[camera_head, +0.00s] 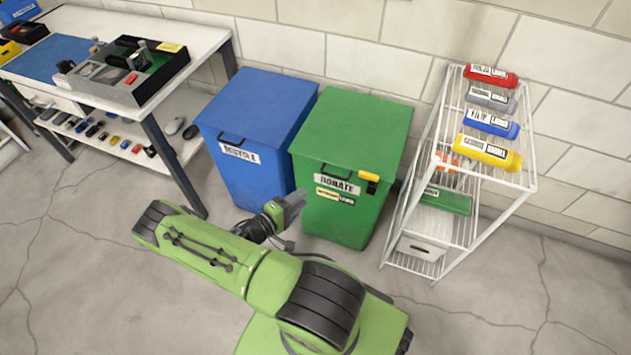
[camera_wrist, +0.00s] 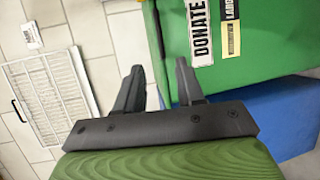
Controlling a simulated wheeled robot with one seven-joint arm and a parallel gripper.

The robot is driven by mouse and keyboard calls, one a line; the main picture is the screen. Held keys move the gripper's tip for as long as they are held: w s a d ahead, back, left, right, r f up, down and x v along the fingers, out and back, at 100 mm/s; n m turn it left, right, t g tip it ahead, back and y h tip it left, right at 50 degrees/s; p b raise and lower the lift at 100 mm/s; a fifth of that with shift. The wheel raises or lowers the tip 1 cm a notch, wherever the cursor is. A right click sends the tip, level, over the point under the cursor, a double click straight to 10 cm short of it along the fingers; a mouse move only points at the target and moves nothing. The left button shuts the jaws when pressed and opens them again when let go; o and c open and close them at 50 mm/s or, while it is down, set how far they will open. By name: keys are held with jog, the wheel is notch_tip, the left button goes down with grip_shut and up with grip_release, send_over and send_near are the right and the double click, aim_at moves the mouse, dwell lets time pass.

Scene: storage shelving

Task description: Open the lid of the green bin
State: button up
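The green bin (camera_head: 345,215) stands on the floor with its lid (camera_head: 355,130) shut. A dark handle (camera_head: 336,172) and a yellow tab (camera_head: 369,177) are at the lid's front edge. Its front carries a DONATE label (camera_head: 336,184). My gripper (camera_head: 296,216) is in front of the bin's left side, below the lid's front edge. In the wrist view my gripper (camera_wrist: 159,64) has its two fingers apart with nothing between them. The bin's green front (camera_wrist: 270,40) is to their right there, with the DONATE label (camera_wrist: 201,30). The handle is not visible in the wrist view.
A blue RECYCLE bin (camera_head: 255,110) stands close on the left. A white wire rack (camera_head: 437,215) with several coloured bottles stands close on the right. A workbench (camera_head: 200,42) is at the far left. A tiled wall is behind; the floor at front right is clear.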

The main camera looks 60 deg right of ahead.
aim_at(334, 175)
jog(key=b+x, duration=0.3)
jog(key=x, duration=1.2)
jog(key=shift+s+d+b, duration=0.15)
jog(key=shift+b, duration=0.25)
grip_shut()
